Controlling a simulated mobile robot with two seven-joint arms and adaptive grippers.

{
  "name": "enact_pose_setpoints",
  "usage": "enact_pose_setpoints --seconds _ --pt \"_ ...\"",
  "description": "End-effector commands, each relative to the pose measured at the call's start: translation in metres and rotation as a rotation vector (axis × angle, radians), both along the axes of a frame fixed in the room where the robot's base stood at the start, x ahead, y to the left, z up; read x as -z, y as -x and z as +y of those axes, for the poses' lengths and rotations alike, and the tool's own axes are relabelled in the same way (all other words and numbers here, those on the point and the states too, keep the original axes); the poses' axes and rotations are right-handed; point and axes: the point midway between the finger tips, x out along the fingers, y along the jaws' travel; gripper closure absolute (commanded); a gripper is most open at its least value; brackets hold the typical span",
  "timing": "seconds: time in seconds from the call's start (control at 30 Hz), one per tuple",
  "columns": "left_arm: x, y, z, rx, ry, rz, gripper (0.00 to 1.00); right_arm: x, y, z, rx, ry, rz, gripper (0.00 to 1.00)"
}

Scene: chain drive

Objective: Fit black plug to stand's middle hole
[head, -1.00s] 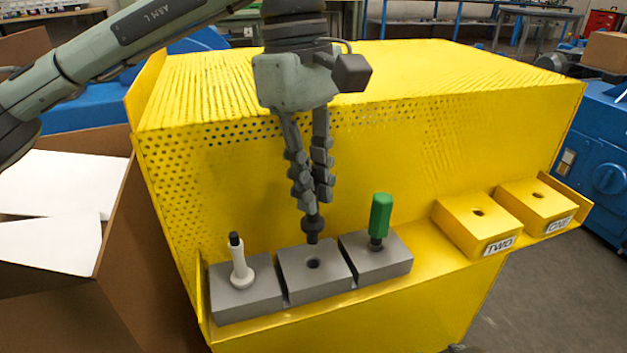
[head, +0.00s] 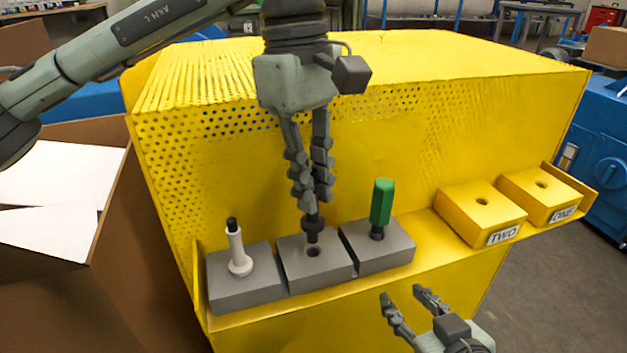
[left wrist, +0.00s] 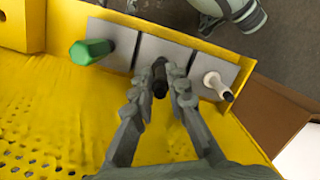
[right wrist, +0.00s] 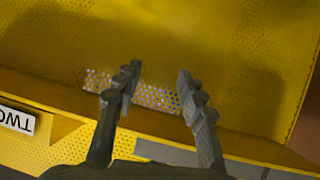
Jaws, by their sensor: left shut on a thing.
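The black plug (head: 313,226) is upright in my left gripper (head: 317,205), which is shut on it. The plug's lower end is just above and behind the open hole of the grey stand's middle block (head: 325,268), apart from it as far as I can see. In the left wrist view the plug (left wrist: 160,80) shows between the fingers, and they hide the hole. The left block holds a white plug (head: 237,250) and the right block a green-handled plug (head: 381,205). My right gripper (head: 408,298) is open and empty in front of the shelf; it also shows in the right wrist view (right wrist: 157,78).
Yellow blocks marked TWO (head: 478,215) and ONE (head: 538,197), each with an empty hole, stand on the shelf at right. The yellow perforated housing (head: 430,150) rises behind the stand. An open cardboard box (head: 110,240) stands at left.

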Motion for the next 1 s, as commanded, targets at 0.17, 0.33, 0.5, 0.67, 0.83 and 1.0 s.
enact_pose_setpoints --seconds 0.17,0.33,0.5,0.67,0.83,1.0 --pt "0.004 0.000 0.000 0.000 0.000 0.000 1.00 -0.010 -0.004 0.008 -0.014 -0.023 -0.056 0.60" --pt "0.005 0.000 0.000 0.000 0.000 0.000 1.00 -0.017 -0.007 0.012 -0.022 -0.037 -0.088 0.60" --pt "0.005 0.000 0.000 0.000 0.000 0.000 1.00 -0.019 -0.007 0.014 -0.024 -0.040 -0.096 0.60" --pt "0.005 0.000 0.000 0.000 0.000 0.000 1.00 -0.019 -0.007 0.014 -0.024 -0.040 -0.096 0.60" --pt "0.005 0.000 0.000 0.000 0.000 0.000 1.00 -0.019 -0.007 0.014 -0.024 -0.040 -0.096 0.60" --pt "0.006 0.000 0.000 0.000 0.000 0.000 1.00 -0.018 -0.007 0.014 -0.024 -0.040 -0.096 0.60"
